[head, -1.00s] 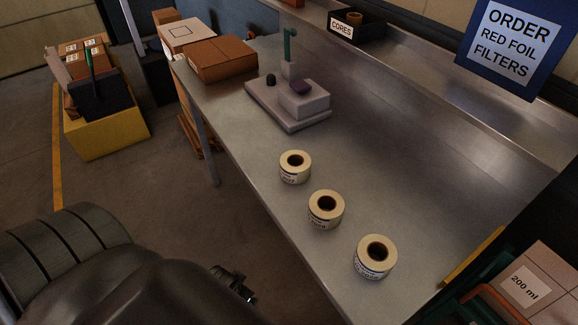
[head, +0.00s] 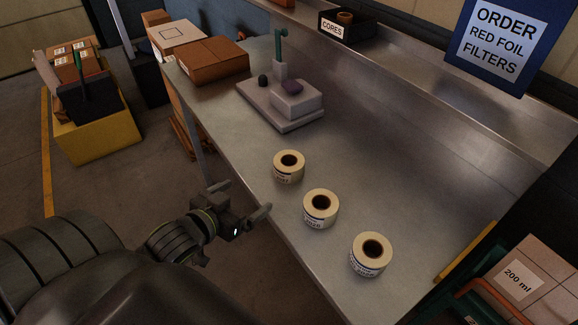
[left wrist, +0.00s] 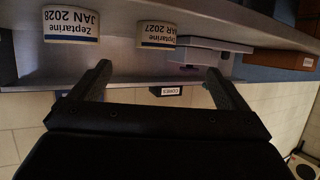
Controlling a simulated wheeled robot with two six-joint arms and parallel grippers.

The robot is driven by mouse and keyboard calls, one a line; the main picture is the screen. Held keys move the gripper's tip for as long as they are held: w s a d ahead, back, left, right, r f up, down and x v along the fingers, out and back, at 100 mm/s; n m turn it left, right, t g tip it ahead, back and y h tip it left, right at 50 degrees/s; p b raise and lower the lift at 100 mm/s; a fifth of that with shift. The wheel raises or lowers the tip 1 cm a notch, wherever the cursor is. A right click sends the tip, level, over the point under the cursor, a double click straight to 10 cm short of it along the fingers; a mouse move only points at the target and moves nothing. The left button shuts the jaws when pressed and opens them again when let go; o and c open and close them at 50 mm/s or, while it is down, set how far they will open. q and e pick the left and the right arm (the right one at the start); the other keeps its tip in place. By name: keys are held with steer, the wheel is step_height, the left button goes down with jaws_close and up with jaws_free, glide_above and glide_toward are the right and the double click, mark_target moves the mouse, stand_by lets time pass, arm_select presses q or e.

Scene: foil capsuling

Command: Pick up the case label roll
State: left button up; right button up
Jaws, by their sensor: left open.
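Three cream label rolls with brown cores stand in a row on the steel bench: a far roll (head: 289,174), a middle roll (head: 320,216) and a near roll (head: 370,264). Their printing is too small to read in the head view. In the left wrist view, which is upside down, one roll (left wrist: 70,24) reads "Zeptarine JAN 2028" and another (left wrist: 156,34) "Zeptarine", apparently "MAR 2027". My left gripper (head: 244,200) is open and empty, just off the bench's front edge, left of the rolls and apart from them. Its two fingers (left wrist: 160,75) also show in the left wrist view. My right gripper is out of sight.
A grey device (head: 280,112) with a green handle stands behind the rolls on the bench (head: 400,170). Brown boxes (head: 212,60) sit at the far end. A "CORES" bin (head: 338,31) is on the shelf. A "200 ml" carton (head: 520,285) is at the lower right.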

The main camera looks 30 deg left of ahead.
mark_target(281, 171)
arm_select(q)
steer(key=x, duration=1.2)
steer(key=shift+w+d+r, duration=0.15)
steer(key=shift+w+r, duration=0.05)
steer(key=shift+r, duration=0.1)
steer(key=shift+w+p, duration=0.4)
steer(key=shift+w, duration=0.05)
steer(key=x, duration=0.3)
steer(key=shift+w+d+r+p, duration=0.2)
steer(key=shift+w+r+p, duration=0.05)
steer(key=shift+w+p, duration=0.1)
steer(key=shift+w+f, duration=0.25)
steer(key=shift+w, duration=0.2)
steer(key=shift+c, duration=0.2)
steer(key=c, duration=1.1)
